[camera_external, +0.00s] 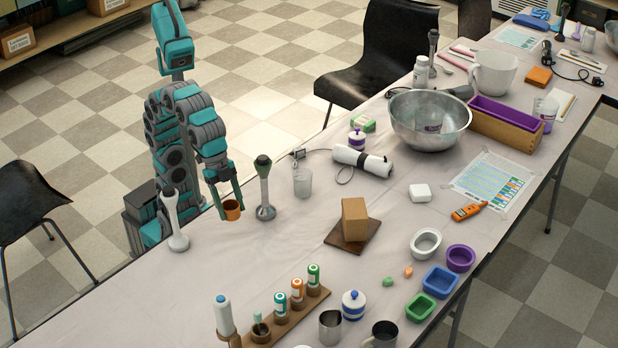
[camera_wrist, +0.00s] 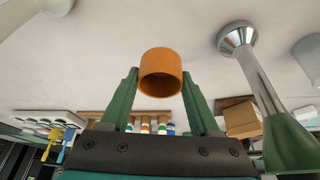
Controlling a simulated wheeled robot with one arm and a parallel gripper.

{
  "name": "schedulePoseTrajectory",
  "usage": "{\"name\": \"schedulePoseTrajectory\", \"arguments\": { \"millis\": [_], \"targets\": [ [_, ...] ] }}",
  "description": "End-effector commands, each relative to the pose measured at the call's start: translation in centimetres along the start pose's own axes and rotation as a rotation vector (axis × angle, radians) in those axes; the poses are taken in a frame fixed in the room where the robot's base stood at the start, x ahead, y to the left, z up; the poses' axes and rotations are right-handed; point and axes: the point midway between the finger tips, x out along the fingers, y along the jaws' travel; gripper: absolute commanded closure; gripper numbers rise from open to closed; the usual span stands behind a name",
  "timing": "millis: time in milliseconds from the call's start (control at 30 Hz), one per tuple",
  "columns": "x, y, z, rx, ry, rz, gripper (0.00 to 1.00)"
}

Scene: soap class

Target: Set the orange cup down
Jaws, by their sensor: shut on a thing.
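The orange cup (camera_external: 232,210) is between the fingers of my gripper (camera_external: 227,207) near the table's edge in the external view. In the wrist view the cup (camera_wrist: 161,72) sits between the two green fingertips of my gripper (camera_wrist: 159,84), its opening facing the camera. The gripper is shut on it. I cannot tell whether the cup's base touches the table (camera_external: 130,300) or is slightly above it.
A stick blender with a dark green top (camera_external: 263,185) stands close to the right of the cup. A white stick blender (camera_external: 174,215) stands to the left. A clear beaker (camera_external: 303,182) is beyond the green one. The table in front of the cup is clear.

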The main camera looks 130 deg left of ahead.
Motion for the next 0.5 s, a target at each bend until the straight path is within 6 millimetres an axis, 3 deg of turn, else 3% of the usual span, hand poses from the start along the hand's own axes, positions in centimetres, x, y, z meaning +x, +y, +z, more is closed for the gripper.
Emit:
{"name": "schedulePoseTrajectory", "arguments": {
  "millis": [100,267,500],
  "targets": [
    [0.2,-0.5,1.8,0.015,0.000,0.010,0.90],
    [0.5,-0.7,2.6,0.028,-0.003,0.017,0.90],
    [2.2,-0.7,-0.2,0.030,-0.004,0.018,0.90]
  ]
}}
